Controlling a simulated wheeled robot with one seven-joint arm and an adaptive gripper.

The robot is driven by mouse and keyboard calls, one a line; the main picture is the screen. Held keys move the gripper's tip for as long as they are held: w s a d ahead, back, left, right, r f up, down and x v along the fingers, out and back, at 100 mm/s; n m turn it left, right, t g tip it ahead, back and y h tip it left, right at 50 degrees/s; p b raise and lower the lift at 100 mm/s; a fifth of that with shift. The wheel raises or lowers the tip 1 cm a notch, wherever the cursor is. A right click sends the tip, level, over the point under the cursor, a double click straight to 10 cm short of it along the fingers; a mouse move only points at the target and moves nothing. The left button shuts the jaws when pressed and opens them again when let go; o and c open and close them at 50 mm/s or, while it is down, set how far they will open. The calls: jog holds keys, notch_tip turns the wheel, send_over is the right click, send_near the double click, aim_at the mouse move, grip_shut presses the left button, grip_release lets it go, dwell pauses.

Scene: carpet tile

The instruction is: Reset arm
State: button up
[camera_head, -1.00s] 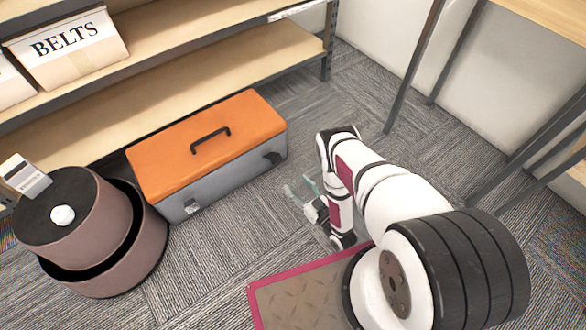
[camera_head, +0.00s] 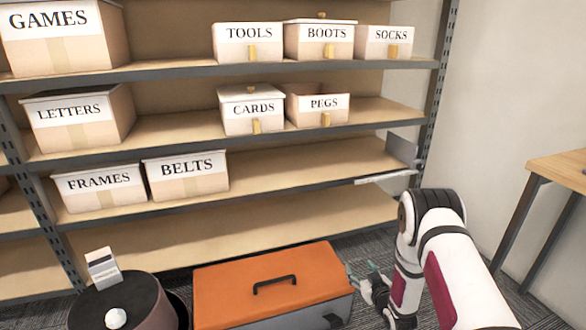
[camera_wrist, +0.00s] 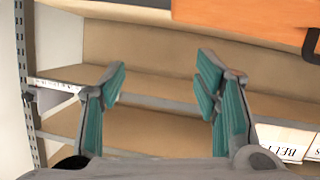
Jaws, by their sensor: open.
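My gripper (camera_head: 366,277) is at the lower right in the head view, to the right of the orange-lidded toolbox and in front of the shelf. In the wrist view my gripper (camera_wrist: 160,88) shows its two teal-padded fingers wide apart with nothing between them. My white arm bends at the elbow above the gripper. The toolbox (camera_head: 218,283) stands on the floor with its lid down and its black handle on top; its orange lid also shows at the top of the wrist view (camera_wrist: 245,14).
A shelf unit (camera_head: 300,196) holds labelled boxes, among them the BELTS box (camera_head: 187,178) and the PEGS box (camera_head: 318,106). A round brown container (camera_head: 140,300) with a white knob and a small card stands left of the toolbox. A wooden table (camera_head: 562,168) is at the right.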

notch_tip(320, 180, up, 21)
jog(key=w+d+m+g+h, duration=0.1)
jog(key=w+d+g+h, duration=0.1)
jog(key=w, duration=0.1)
jog(key=s+a+r+m+g+h, duration=0.1)
jog(key=s+r, duration=0.5)
jog(key=r, duration=0.2)
jog(key=s+r+m+g, duration=0.1)
jog(key=s+r, duration=0.4)
jog(key=r, duration=0.4)
jog(key=s+a+r+m+g, duration=0.15)
jog(key=s+r, duration=0.25)
jog(key=s, duration=0.7)
jog(key=s+a+r+n+g, duration=0.15)
jog(key=s+r, duration=0.25)
jog(key=s, duration=0.8)
jog(key=s+a+f+m+g+p, duration=0.15)
jog(key=s+g, duration=0.25)
jog(key=s, duration=0.8)
jog(key=s+f+g, duration=0.2)
jog(key=s+g, duration=0.1)
jog(key=s, duration=0.9)
notch_tip(320, 180, up, 40)
jog(key=t+p, duration=0.3)
jog(key=p, duration=3.5)
jog(key=shift+w+f+t, duration=0.15)
jog(key=shift+w+t, duration=0.15)
jog(key=shift+t, duration=0.1)
jog(key=shift+d, duration=0.1)
